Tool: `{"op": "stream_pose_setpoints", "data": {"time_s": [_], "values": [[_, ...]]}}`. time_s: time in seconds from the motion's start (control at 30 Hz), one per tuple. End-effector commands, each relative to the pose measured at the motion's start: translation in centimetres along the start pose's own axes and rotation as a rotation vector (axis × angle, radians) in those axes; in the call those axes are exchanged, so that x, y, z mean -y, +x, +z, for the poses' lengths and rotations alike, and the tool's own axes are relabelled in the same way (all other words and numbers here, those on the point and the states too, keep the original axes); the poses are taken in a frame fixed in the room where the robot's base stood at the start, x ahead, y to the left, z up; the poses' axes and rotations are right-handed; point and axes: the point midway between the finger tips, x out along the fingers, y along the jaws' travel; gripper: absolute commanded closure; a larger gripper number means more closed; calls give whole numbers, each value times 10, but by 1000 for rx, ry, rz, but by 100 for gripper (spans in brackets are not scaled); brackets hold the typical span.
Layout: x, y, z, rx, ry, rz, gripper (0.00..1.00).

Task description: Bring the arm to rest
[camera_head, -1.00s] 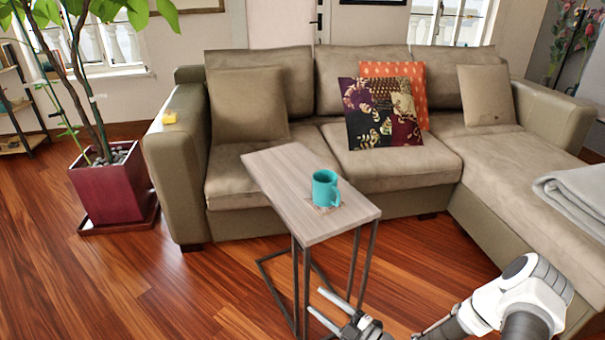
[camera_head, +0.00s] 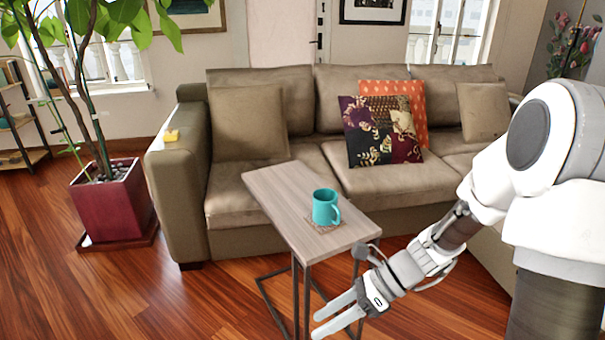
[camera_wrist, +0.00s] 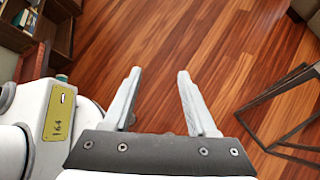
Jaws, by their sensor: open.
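My gripper (camera_head: 337,316) is open and empty in the head view, low at the front of the small side table (camera_head: 270,188). My arm reaches in from the right and slants down to the left. In the wrist view my gripper (camera_wrist: 157,88) shows two parted fingers with only wooden floor (camera_wrist: 200,50) beyond them. A teal mug (camera_head: 325,206) stands upright on a patterned coaster (camera_head: 338,226) on the side table, apart from my gripper.
A beige sofa (camera_head: 235,205) with cushions stands behind the table. A potted plant in a red planter (camera_head: 107,203) is at the left. The table's dark metal frame (camera_wrist: 275,100) is right of my fingers in the wrist view. Floor is clear at the front left.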

Motion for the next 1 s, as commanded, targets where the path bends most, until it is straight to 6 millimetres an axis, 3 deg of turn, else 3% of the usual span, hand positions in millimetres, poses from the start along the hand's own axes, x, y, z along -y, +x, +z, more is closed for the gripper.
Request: {"op": "stream_pose_setpoints", "data": {"time_s": [0.5,1.0], "values": [[-72,-72,17,-560,-931,-52,42],[-133,-146,30,-1115,-1680,2,42]]}}
